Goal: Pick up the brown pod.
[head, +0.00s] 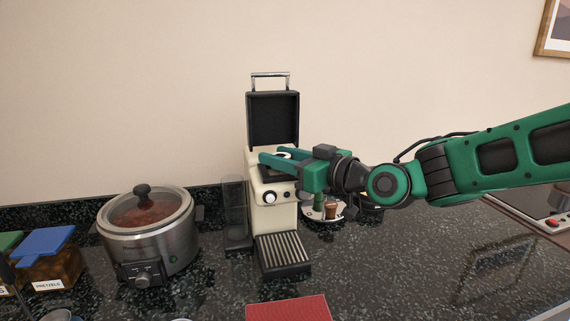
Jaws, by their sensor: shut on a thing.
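My gripper (267,155) is over the open top of the cream coffee machine (258,207), its two green fingers pointing left. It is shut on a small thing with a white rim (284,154). The fingers hide most of that thing, so I cannot tell its colour or whether it touches the machine. A brown pod (331,211) stands on a round pod tray (314,214) behind and right of the machine, below my gripper and apart from it. A green pod is beside it on the tray, partly hidden.
The machine's black lid (273,120) stands upright behind my gripper. A clear tank (234,210) and a slow cooker (149,235) are to the left. A pretzel jar (48,266) is far left. A red box (289,309) is in front. The right counter has free room.

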